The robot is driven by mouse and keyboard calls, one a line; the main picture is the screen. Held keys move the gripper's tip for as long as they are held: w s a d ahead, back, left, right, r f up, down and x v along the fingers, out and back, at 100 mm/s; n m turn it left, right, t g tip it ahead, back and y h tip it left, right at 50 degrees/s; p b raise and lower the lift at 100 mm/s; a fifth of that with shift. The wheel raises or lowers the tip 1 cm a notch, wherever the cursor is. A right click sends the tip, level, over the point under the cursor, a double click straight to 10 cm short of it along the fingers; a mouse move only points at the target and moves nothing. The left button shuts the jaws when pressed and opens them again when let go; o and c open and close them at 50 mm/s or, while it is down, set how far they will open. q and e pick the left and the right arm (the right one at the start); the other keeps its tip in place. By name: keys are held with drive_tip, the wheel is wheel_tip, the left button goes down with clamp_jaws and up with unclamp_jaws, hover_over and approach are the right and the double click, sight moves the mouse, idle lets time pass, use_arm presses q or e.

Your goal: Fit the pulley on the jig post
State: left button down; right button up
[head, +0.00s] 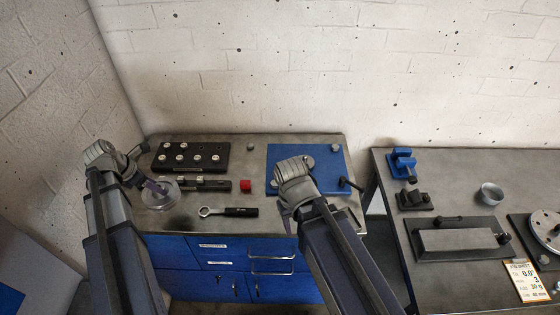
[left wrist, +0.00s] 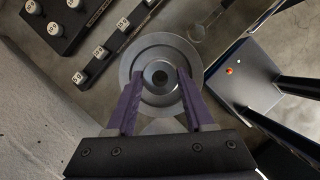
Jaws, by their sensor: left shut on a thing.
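The pulley (head: 160,194) is a grey metal disc with a dark centre hole, at the left of the near bench. My left gripper (head: 156,186) is shut on it. In the left wrist view, the purple fingers of the left gripper (left wrist: 160,88) lie on both sides of the hub of the pulley (left wrist: 160,52). I cannot tell whether the pulley touches the bench. A blue plate (head: 334,160) lies at the bench's right, partly hidden by my right arm; I cannot make out a jig post for sure. My right gripper (head: 287,215) is above the bench; its jaws are unclear.
A black block with weights (head: 190,157) and a dark strip of weights (head: 205,185) lie beyond the pulley. The right table (head: 455,172) holds blue and black fixtures and a bowl (head: 491,194).

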drive_tip(key=shift+f, duration=0.1)
idle(0.3)
wheel_tip(320, 180, down, 5)
drive_tip(key=b, duration=0.5)
